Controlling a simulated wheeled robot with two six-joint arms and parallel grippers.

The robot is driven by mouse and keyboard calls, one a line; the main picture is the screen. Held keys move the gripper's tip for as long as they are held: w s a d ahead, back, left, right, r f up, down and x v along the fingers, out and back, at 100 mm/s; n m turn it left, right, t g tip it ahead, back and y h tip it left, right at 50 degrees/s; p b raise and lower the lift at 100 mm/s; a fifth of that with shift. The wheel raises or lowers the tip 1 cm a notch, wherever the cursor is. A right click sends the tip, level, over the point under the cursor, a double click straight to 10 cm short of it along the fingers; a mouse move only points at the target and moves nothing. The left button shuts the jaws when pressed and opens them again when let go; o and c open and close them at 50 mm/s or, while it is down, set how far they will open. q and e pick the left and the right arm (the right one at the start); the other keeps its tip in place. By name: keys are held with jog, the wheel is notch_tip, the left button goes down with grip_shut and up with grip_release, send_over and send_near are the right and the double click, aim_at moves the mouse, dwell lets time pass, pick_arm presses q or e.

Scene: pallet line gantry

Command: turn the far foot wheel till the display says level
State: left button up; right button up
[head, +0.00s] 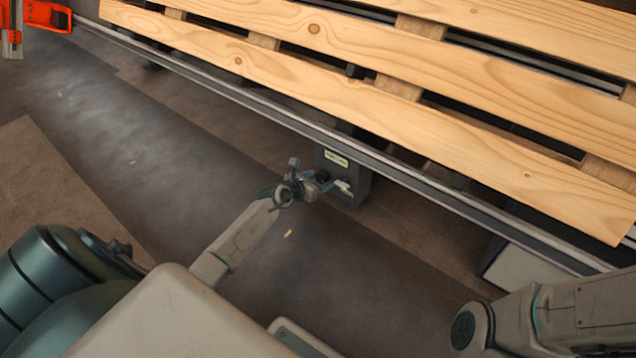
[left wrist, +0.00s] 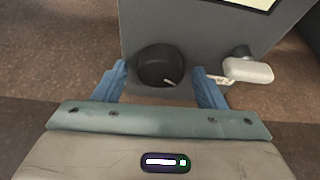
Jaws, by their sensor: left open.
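A round black wheel (left wrist: 160,66) sits on the front of a grey box (left wrist: 205,35) in the left wrist view. My left gripper (left wrist: 163,85) is open, with one blue finger on each side of the wheel. Whether the fingers touch it I cannot tell. In the head view, my left gripper (head: 324,184) is at the grey box (head: 353,188) below the pallet line and partly covers the wheel. A small pale display (head: 336,158) is on the box; its text is too small to read. My right gripper is out of view.
A pale rounded handle (left wrist: 248,70) sticks out of the box just right of my right-hand finger. Above the box runs a metal rail (head: 270,103) with a wooden pallet (head: 390,110) over it. An orange part (head: 45,16) is at far left. The floor left of the box is clear.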

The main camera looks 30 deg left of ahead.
pick_arm(q)
jog(key=c, duration=1)
jog(key=n+h+b, duration=0.1)
jog(key=n+h, duration=0.1)
jog(key=shift+a+n, duration=0.1)
jog(key=shift+n, duration=0.2)
jog(key=shift+f+n+t+h+b, duration=0.1)
jog(key=shift+n+t+h+b, duration=0.3)
jog(key=shift+n+h, duration=0.7)
jog(key=shift+n+y, duration=0.3)
jog(key=shift+n, duration=0.1)
